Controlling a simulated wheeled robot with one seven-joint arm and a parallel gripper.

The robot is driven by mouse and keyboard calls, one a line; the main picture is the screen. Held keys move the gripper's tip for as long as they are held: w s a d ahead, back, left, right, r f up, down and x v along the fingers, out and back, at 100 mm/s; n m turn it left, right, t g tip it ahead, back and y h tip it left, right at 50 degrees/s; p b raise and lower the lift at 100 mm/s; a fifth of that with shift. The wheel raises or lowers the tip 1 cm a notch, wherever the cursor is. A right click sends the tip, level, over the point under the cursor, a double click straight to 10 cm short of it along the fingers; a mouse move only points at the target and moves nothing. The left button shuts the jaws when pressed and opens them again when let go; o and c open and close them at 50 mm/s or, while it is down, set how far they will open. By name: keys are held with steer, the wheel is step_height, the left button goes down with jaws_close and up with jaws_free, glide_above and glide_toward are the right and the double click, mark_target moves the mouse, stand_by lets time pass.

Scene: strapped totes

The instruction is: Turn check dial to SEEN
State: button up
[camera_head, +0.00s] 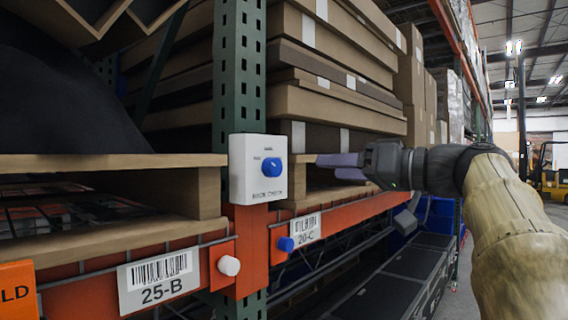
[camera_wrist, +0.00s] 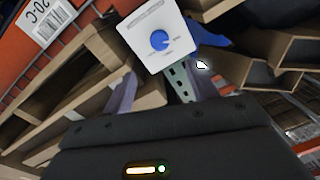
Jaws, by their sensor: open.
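The check dial is a blue round knob (camera_head: 271,167) on a white box (camera_head: 247,187) fixed to the green rack post. Small lettering stands around the knob, too small to read which mark it points to. In the wrist view the knob (camera_wrist: 160,40) and its white box (camera_wrist: 133,32) show upper centre, ahead of my fingers. My gripper (camera_head: 322,161) is to the right of the box in the head view, its purple fingers pointing left towards the knob. In the wrist view my gripper (camera_wrist: 160,92) is open, with nothing between the fingers, apart from the knob.
An orange beam carries labels 25-B (camera_head: 158,280) and 20-C (camera_head: 306,229). A white knob (camera_head: 229,265) and a blue knob (camera_head: 286,244) stick out below the box. Stacked flat cartons (camera_head: 335,105) fill the shelf behind my gripper. The aisle at right is open.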

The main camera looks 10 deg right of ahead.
mark_target(278, 166)
steer(key=p+x, duration=0.3)
steer(key=x, duration=0.9)
steer(key=shift+w+a+p, duration=0.1)
steer(key=shift+w+p, duration=0.1)
steer(key=shift+p, duration=0.15)
steer(key=shift+c, duration=0.5)
steer(key=c, duration=0.9)
